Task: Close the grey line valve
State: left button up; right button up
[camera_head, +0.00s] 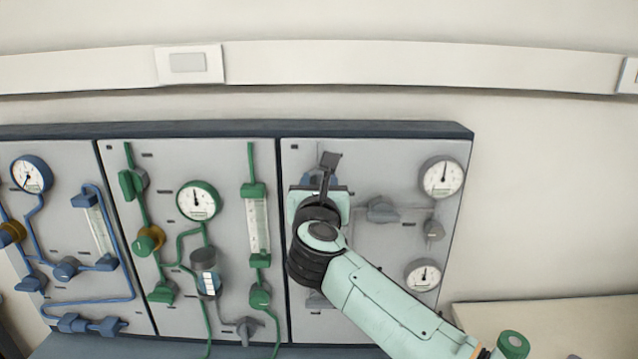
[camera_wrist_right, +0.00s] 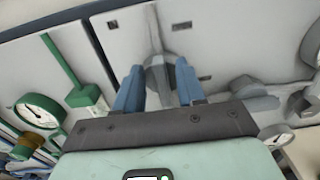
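The right-hand panel (camera_head: 385,300) carries grey lines and fittings. In the right wrist view a grey valve knob (camera_wrist_right: 158,78) sits below a vertical grey pipe. The two blue fingers of my right gripper (camera_wrist_right: 158,84) stand on either side of this knob. I cannot tell whether they press on it. In the head view my right gripper (camera_head: 328,170) is at the upper left of the grey panel, and my wrist and forearm hide the fitting behind it. My left gripper is not in view.
Other grey fittings (camera_head: 382,209) and two gauges (camera_head: 441,177) sit to the right of my wrist. A green-line panel (camera_head: 225,300) with a flow tube (camera_head: 258,225) is to the left, and a blue-line panel (camera_head: 90,290) beyond it. A pale surface (camera_head: 560,318) is at lower right.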

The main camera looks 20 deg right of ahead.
grip_shut()
